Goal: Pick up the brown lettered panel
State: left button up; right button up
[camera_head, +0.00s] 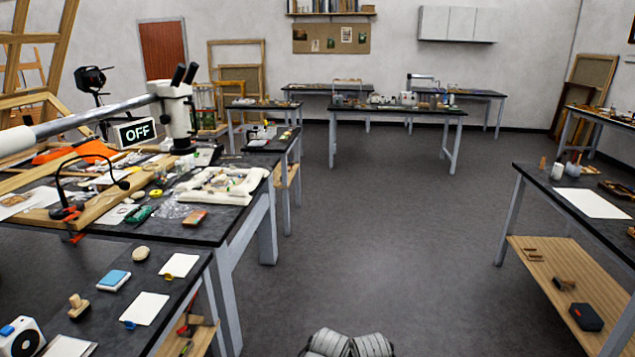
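I cannot make out a brown panel with readable lettering. A small brown-orange block (195,218) lies at the front right of the cluttered dark-topped workbench (235,222) on the left; any marks on it are too small to read. A red-brown upright panel (163,48) stands at the back wall, with no lettering visible.
A nearer bench (170,252) holds pads and white sheets. A right table (555,177) has a wooden lower shelf (545,275). The grey floor (370,210) between them is clear.

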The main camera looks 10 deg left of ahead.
aim_at(193, 220)
jog(key=i+u, duration=0.2)
jog(key=i, duration=0.4)
jog(key=i+u, duration=0.2)
jog(key=i, duration=0.35)
jog(key=i+l+u, duration=0.2)
jog(key=i, duration=0.4)
jog(key=i+u, duration=0.15)
jog(key=i, duration=0.8)
